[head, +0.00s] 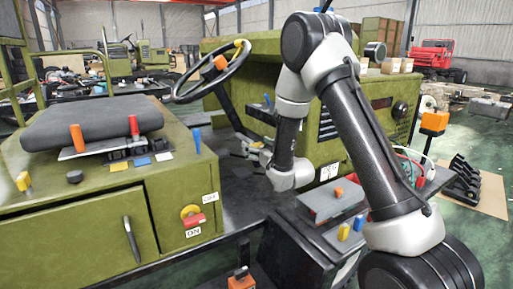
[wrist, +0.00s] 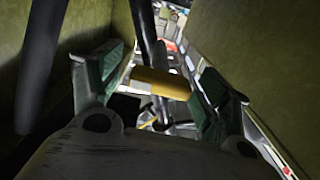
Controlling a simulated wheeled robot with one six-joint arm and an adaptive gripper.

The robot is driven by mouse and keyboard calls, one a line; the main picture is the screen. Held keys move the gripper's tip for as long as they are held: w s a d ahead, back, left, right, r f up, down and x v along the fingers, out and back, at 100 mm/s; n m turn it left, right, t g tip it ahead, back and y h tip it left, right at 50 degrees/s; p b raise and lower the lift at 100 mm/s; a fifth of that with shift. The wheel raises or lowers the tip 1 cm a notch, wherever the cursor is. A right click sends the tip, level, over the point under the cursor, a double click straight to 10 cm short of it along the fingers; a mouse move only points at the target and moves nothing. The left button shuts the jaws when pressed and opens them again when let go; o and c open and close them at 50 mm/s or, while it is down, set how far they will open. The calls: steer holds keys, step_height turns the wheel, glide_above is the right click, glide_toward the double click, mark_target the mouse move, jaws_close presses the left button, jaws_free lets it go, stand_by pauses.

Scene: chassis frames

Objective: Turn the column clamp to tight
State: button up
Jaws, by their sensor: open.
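In the wrist view, a yellow-tan block-like handle (wrist: 160,83), which looks like the column clamp, sits across the dark steering column (wrist: 147,35). I cannot tell how deep the handle lies between the pads. In the head view, my gripper (head: 247,147) points left toward the lower steering column (head: 229,108). The clamp is not clear there, and its setting cannot be read.
The steering wheel (head: 212,72) is above and left of my gripper. A green cabinet with a seat cushion (head: 90,122) stands at left. The green instrument panel (head: 385,120) is behind my arm. In the wrist view, green walls close in on both sides.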

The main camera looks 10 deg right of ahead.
steer(key=shift+w+a, duration=0.1)
steer(key=shift+w, duration=0.05)
steer(key=c, duration=1)
